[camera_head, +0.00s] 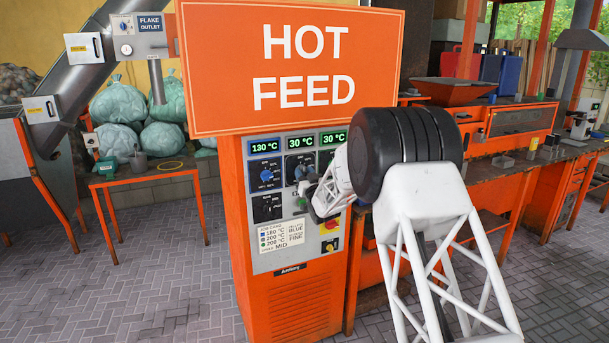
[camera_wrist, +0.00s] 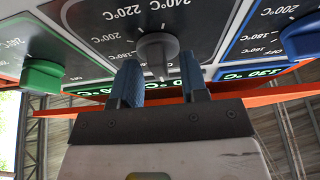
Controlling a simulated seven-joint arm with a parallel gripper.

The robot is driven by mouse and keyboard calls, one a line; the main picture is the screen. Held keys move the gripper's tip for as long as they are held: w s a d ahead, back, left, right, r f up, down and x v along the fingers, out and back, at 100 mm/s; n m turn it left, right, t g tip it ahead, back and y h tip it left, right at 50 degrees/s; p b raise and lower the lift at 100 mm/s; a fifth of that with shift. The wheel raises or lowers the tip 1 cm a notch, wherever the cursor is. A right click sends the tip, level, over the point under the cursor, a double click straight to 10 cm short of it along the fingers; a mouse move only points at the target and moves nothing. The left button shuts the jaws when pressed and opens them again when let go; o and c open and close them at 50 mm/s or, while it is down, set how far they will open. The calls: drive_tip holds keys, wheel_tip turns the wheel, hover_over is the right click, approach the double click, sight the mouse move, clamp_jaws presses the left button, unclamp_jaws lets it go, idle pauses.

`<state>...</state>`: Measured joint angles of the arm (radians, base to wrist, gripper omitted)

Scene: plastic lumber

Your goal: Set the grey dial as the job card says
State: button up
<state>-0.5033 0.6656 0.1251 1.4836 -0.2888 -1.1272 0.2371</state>
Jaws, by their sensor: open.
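The grey dial (camera_wrist: 158,48) is on the orange machine's control panel, in the middle of the wrist view. Temperature marks ring it. The display (camera_head: 301,141) above the dial reads 30 °C. The job card (camera_head: 281,236) lists 180 °C by a blue dot, then 200 °C twice; its small print is blurred.
The blue dial (camera_head: 266,175), under a 130 °C display, is left of the grey one. A black dial (camera_head: 267,208) and a red switch (camera_head: 331,225) sit lower.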

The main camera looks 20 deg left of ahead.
drive_tip(key=shift+c, duration=0.4)
clamp_jaws()
drive_tip(key=shift+r+m+t, duration=0.1)
drive_tip(key=shift+m+t, duration=0.3)
drive_tip(key=shift+m, duration=0.3)
drive_tip(key=m+h, duration=0.1)
drive_tip(key=m, duration=0.2)
drive_tip(key=m+t+h, duration=0.1)
drive_tip(key=m+h, duration=0.1)
drive_tip(key=m, duration=0.1)
drive_tip(key=shift+r, duration=0.15)
drive_tip(key=m+h, duration=0.1)
drive_tip(key=m, duration=0.2)
drive_tip(key=m+t+h, duration=0.1)
drive_tip(key=m+h, duration=0.1)
drive_tip(key=m, duration=0.2)
drive_tip(key=shift+r, duration=0.15)
drive_tip(key=m+h, duration=0.1)
drive_tip(key=m, duration=0.2)
drive_tip(key=m+g+h, duration=0.1)
drive_tip(key=m+h, duration=0.1)
drive_tip(key=m, duration=0.2)
drive_tip(key=shift+r+g, duration=0.1)
drive_tip(key=shift+g, duration=0.2)
drive_tip(key=m+g, duration=0.1)
drive_tip(key=m, duration=0.1)
drive_tip(key=shift+r+m, duration=0.1)
drive_tip(key=shift+m, duration=0.3)
drive_tip(key=shift+m+g, duration=0.7)
drive_tip(key=shift+m, duration=1)
